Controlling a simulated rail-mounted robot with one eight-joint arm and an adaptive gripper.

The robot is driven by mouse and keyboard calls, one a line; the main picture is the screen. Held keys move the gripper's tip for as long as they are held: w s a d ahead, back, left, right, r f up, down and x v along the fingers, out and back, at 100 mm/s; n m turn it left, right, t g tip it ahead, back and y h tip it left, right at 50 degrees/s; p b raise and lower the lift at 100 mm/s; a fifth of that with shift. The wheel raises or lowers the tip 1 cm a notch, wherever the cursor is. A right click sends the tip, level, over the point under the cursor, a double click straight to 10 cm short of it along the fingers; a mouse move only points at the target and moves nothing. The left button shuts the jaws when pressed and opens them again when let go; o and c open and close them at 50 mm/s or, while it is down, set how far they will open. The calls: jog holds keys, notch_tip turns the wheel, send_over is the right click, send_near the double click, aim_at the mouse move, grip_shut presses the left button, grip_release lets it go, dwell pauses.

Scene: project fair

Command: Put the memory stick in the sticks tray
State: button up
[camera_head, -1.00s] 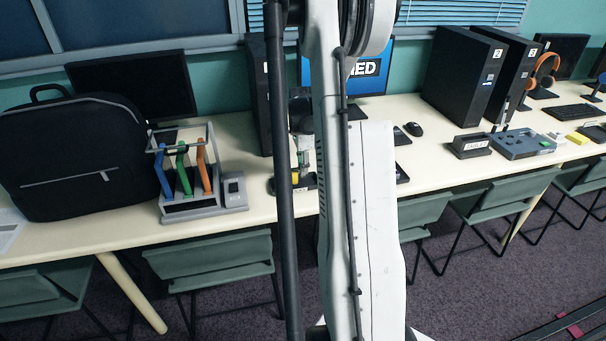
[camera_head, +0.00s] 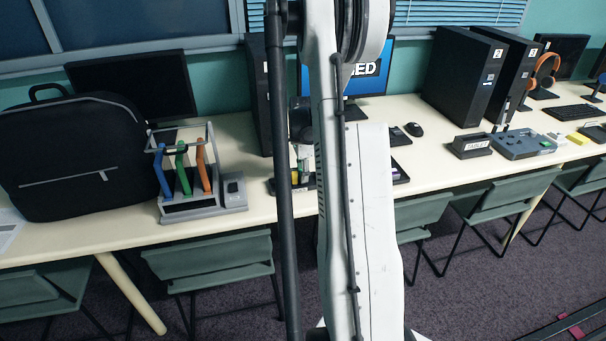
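My gripper (camera_head: 302,160) is low over the table, just left of my white arm, and partly hidden by it. Its fingers are too small and covered to tell open from shut. A dark, low tray-like item (camera_head: 281,187) lies on the table beneath it, with a small yellow piece (camera_head: 294,176) close by the fingers. I cannot tell whether the fingers touch that piece. I cannot make out the memory stick for certain. A small dark holder with a pale label (camera_head: 470,152) stands to the right; its label is unreadable, so I cannot tell which item is the sticks tray.
A grey rack (camera_head: 180,210) with blue, green and orange upright pieces stands left of my gripper. A black backpack (camera_head: 75,165) is at far left. Black computer towers (camera_head: 458,85), a mouse (camera_head: 413,129) and a grey-blue box (camera_head: 520,146) are right. Green chairs (camera_head: 210,260) line the front.

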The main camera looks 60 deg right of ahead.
notch_tip(320, 180, up, 12)
jog(key=p, duration=0.2)
jog(key=w+a+r+n+t, duration=0.1)
jog(key=w+a+r+n, duration=0.1)
jog(key=a+r+n, duration=0.3)
jog(key=w+a+r, duration=0.1)
jog(key=a+r, duration=0.1)
jog(key=a, duration=0.5)
jog(key=a+r+n+t+h, duration=0.1)
jog(key=a+r+n, duration=0.2)
jog(key=a, duration=0.4)
jog(key=a+r+n+t, duration=0.1)
jog(key=a+r+n, duration=0.15)
jog(key=a, duration=0.45)
jog(key=s+a+n+t, duration=0.1)
jog(key=s+a+n, duration=0.3)
jog(key=a, duration=0.3)
jog(key=s+a+n+t, duration=0.1)
jog(key=s+a+n, duration=0.3)
jog(key=a+n, duration=0.2)
jog(key=s+a+n+t+y, duration=0.1)
jog(key=s+a+n, duration=0.3)
jog(key=a, duration=0.6)
jog(key=shift+s+f+n+t, duration=0.15)
jog(key=shift+n+t, duration=0.45)
jog(key=shift+n, duration=0.15)
